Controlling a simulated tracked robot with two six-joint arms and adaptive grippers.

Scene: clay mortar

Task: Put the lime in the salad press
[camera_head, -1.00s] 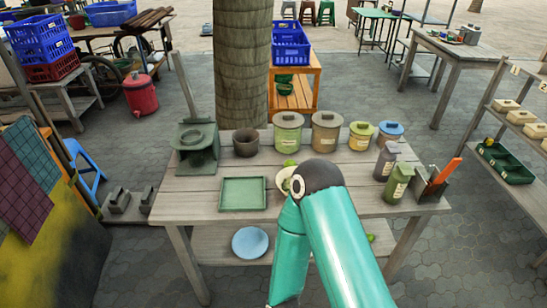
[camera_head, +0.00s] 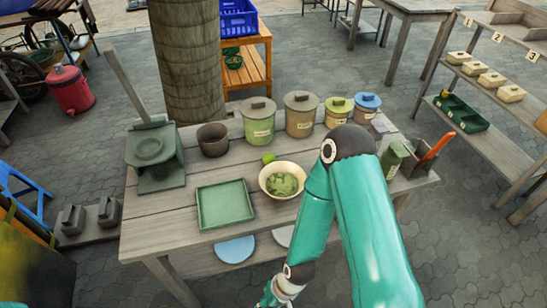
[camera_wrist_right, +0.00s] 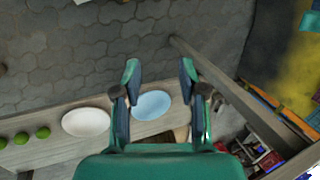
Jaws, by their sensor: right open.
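A green lime (camera_head: 268,158) lies on the table just behind a cream bowl (camera_head: 264,184) that holds green contents. The dark green press (camera_head: 155,160) stands at the table's left end, its long grey lever raised. In the right wrist view several limes (camera_wrist_right: 22,139) lie in a row on a wooden lower shelf, at the left. My right gripper (camera_wrist_right: 159,78) is open and empty, its fingers spread above the shelf's edge near a blue plate (camera_wrist_right: 151,104). In the head view my right arm reaches down in front of the table; its end is cut off by the bottom edge.
A green tray (camera_head: 225,204) and a dark pot (camera_head: 212,139) stand on the table. Lidded jars (camera_head: 259,122) line the back edge. A white plate (camera_wrist_right: 86,122) lies on the shelf beside the limes. A table leg (camera_head: 168,279) stands left of my arm.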

